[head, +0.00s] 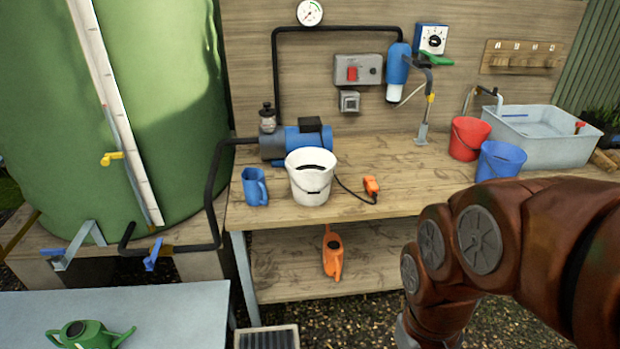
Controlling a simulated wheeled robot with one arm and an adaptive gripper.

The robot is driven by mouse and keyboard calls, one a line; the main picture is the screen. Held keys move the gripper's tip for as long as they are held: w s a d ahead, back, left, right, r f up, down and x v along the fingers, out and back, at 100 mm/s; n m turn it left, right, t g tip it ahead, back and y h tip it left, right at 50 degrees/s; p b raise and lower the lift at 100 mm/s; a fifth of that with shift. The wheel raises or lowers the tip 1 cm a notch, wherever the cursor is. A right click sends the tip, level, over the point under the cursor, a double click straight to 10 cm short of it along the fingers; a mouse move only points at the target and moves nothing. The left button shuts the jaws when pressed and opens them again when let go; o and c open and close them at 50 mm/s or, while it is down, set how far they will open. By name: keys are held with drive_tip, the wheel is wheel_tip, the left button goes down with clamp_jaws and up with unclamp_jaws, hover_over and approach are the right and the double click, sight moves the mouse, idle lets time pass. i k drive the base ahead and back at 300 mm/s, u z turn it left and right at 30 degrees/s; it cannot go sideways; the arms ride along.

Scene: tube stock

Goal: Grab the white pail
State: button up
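The white pail (308,187) stands upright on the wooden workbench (400,165), near its front edge and left of the bench's middle. Its handle hangs down across its front, and a dark patch shows inside its mouth. My red-brown arm fills the lower right of the head view, in front of the bench and well apart from the pail. My gripper is outside the picture, so its state does not show.
A blue jug (255,187) stands close left of the pail, and a blue pump (297,141) sits behind it. An orange corded device (371,187) lies to its right. A red bucket (468,138) and a blue bucket (500,161) stand farther right by a grey basin (548,137).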

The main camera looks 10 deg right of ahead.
sight(311, 169)
drive_tip(key=z, duration=0.65)
drive_tip(key=i, duration=0.9)
drive_tip(key=u, duration=1.3)
